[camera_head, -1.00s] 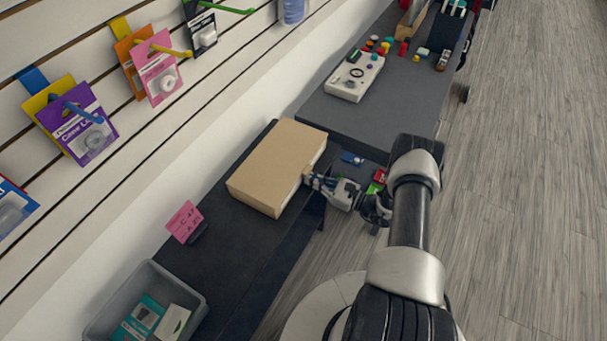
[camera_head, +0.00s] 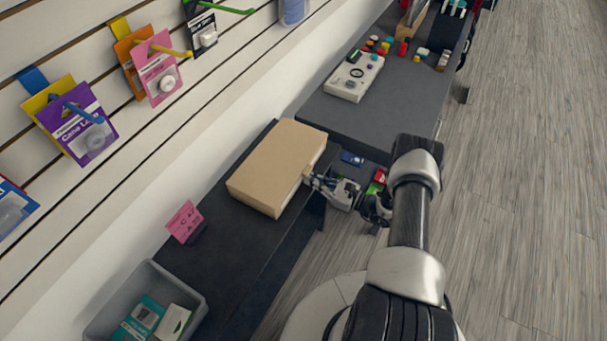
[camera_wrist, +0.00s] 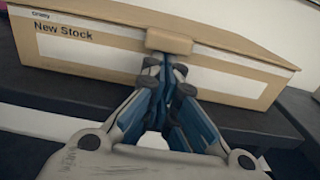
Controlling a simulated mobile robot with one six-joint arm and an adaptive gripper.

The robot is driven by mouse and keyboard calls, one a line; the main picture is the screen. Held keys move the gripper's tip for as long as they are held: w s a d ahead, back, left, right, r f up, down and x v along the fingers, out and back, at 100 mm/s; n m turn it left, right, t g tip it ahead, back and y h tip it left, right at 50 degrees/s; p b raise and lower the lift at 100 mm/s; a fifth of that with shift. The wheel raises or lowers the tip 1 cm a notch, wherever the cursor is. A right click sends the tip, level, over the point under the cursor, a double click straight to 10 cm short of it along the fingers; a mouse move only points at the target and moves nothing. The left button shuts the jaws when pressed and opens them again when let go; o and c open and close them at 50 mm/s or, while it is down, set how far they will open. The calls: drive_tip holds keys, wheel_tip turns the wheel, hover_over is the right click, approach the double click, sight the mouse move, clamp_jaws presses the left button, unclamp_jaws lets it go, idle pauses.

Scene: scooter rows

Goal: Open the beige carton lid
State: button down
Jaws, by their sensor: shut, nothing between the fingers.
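The beige carton (camera_head: 262,196) sits on a dark bench, and its flat lid (camera_head: 280,158) lies closed on top. In the wrist view its front (camera_wrist: 60,50) carries a white "New Stock" label. A small beige tab (camera_wrist: 169,41) sticks out from the lid's front edge. My gripper (camera_head: 312,178) is at the carton's front, right by the tab. In the wrist view my gripper's fingertips (camera_wrist: 166,66) are together just below the tab, with nothing between them. Whether they touch the tab's underside I cannot tell.
A grey bin (camera_head: 150,275) with boxes and a pink price card (camera_head: 184,221) stand on the bench to the left. A grey table (camera_head: 400,105) with a white control box (camera_head: 354,76) is behind. Packages hang on the slatted wall above.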

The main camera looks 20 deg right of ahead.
sight(312, 167)
drive_tip(key=shift+r, duration=0.2)
drive_tip(key=shift+w+a+r+p, duration=0.1)
drive_tip(key=shift+w+r+p, duration=0.05)
drive_tip(key=shift+r+p, duration=2.4)
drive_tip(key=shift+r+b, duration=0.45)
drive_tip(key=shift+b, duration=0.05)
drive_tip(key=shift+r, duration=0.15)
drive_tip(key=shift+w+a+r+p, duration=0.15)
drive_tip(key=shift+r+p, duration=0.35)
drive_tip(key=shift+r, duration=0.3)
drive_tip(key=shift+w+a+r+p, duration=0.1)
drive_tip(key=shift+r+p, duration=0.45)
drive_tip(key=shift+r, duration=0.25)
drive_tip(key=shift+w+a+r+p, duration=0.15)
drive_tip(key=shift+r+p, duration=0.35)
drive_tip(key=shift+r, duration=0.3)
drive_tip(key=w+a+r, duration=0.1)
drive_tip(key=w+a+r+p, duration=0.1)
drive_tip(key=r, duration=0.1)
drive_tip(key=shift+w+r, duration=0.2)
drive_tip(key=shift+w, duration=0.15)
